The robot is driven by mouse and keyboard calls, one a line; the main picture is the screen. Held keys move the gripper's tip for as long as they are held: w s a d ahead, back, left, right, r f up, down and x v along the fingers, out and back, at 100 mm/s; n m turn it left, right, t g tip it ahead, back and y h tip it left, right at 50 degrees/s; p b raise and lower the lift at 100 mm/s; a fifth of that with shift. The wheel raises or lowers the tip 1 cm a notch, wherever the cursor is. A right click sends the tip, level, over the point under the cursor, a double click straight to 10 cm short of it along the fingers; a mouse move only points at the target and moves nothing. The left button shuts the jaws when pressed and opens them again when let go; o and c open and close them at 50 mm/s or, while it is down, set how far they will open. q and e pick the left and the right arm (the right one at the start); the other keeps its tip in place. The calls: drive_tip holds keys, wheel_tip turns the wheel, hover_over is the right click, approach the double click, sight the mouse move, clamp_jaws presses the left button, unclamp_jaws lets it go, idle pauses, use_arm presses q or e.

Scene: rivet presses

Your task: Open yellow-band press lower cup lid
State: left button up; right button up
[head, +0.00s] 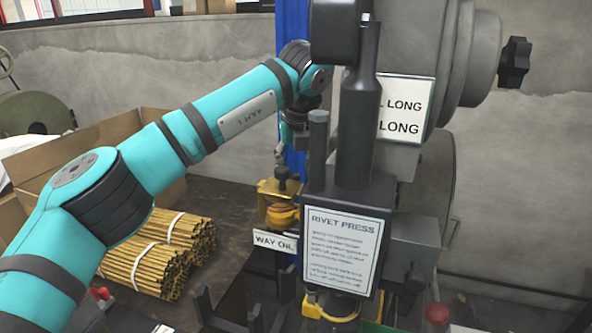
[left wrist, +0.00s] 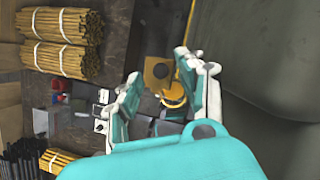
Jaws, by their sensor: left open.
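A yellow cup (head: 281,212) with a yellow bracket and a dark knob (head: 283,178) on top sits behind the black press, above a "WAY OIL" label (head: 274,241). My left gripper (head: 285,158) is just above this knob, partly hidden by the press. In the left wrist view, my left gripper (left wrist: 165,88) is open and empty, with the round yellow cup (left wrist: 173,98) and the dark knob (left wrist: 160,71) seen between its fingers. I cannot tell whether a finger touches them. Another yellow part (head: 332,307) shows low under the press sign. My right gripper is out of view.
The black press body with its "RIVET PRESS" sign (head: 342,248) stands right of the cup, close to my left arm. Bundles of yellow rods (head: 160,255) lie on the bench by a cardboard box (head: 112,130). A red knob (head: 437,314) is at the lower right.

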use_arm(q)
drive_tip(key=v, duration=0.9)
drive_tip(key=shift+s+r, duration=0.2)
drive_tip(key=shift+r, duration=0.2)
